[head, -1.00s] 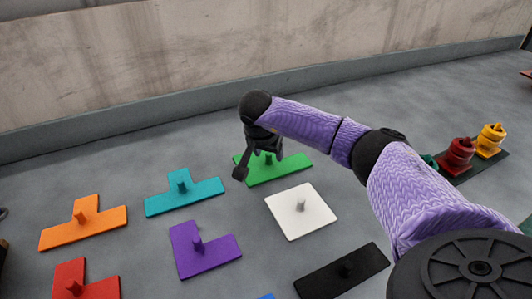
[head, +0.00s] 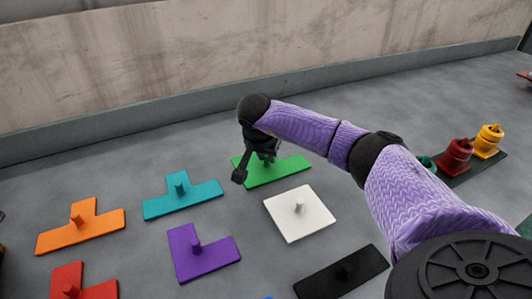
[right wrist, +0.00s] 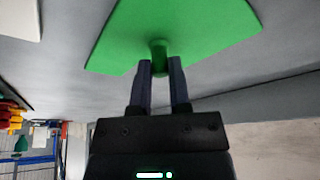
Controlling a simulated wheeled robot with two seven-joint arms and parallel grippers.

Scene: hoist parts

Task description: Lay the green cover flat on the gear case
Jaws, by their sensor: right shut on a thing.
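The green cover (head: 285,172) is a flat plate with a short upright knob, lying on the grey floor at the middle of the head view. My right gripper (head: 266,157) is over its knob and hides part of the plate. In the right wrist view the two fingers (right wrist: 160,65) are shut on the knob of the green cover (right wrist: 195,25). The plate looks flat on the floor. I cannot make out a gear case in these frames. My left gripper is not in view.
Around it lie other knobbed plates: teal (head: 200,197), white (head: 285,222), purple (head: 187,262), orange (head: 60,240), red (head: 98,290) and black (head: 330,282). Red (head: 455,158) and yellow (head: 488,142) parts stand on a dark base at right. A wall runs behind.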

